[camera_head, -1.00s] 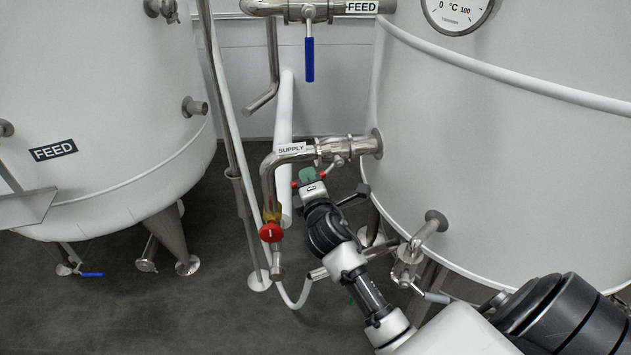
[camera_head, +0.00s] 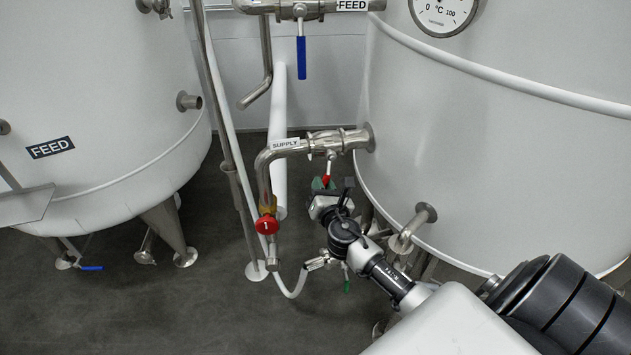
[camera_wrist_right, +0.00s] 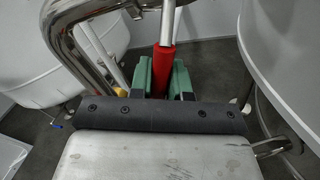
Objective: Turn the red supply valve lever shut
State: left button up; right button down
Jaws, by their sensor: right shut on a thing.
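The supply valve (camera_head: 326,143) sits on the steel pipe labelled SUPPLY, by the right tank. Its lever (camera_head: 330,163) hangs down steeply from the valve and has a red sleeve (camera_head: 326,180). My right gripper (camera_head: 322,185) is shut on the red sleeve, below the pipe. In the right wrist view the red sleeve (camera_wrist_right: 163,66) stands between the green fingers of the gripper (camera_wrist_right: 162,78), with the bare metal stem above it. The fingers hide the sleeve's lower end. My left gripper is not in view.
A red round knob (camera_head: 267,225) is on the downpipe to the left. A blue lever (camera_head: 301,58) hangs from the FEED pipe above. The right tank (camera_head: 480,150) stands close to my right arm. A small steel pipe stub (camera_head: 425,212) sticks out from that tank.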

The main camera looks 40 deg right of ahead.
jog(key=shift+s+d+f+n+p, duration=0.15)
jog(key=shift+s+d+n+p, duration=0.2)
jog(key=shift+d+n, duration=0.5)
jog(key=shift+s+d+f+n+p, duration=0.15)
jog(key=shift+d+n+p, duration=0.3)
jog(key=shift+n, duration=0.8)
jog(key=c, duration=1.1)
grip_release()
jog(key=v, duration=1)
jog(key=shift+s+r, duration=0.15)
jog(key=shift+s, duration=0.25)
jog(key=shift+a, duration=0.15)
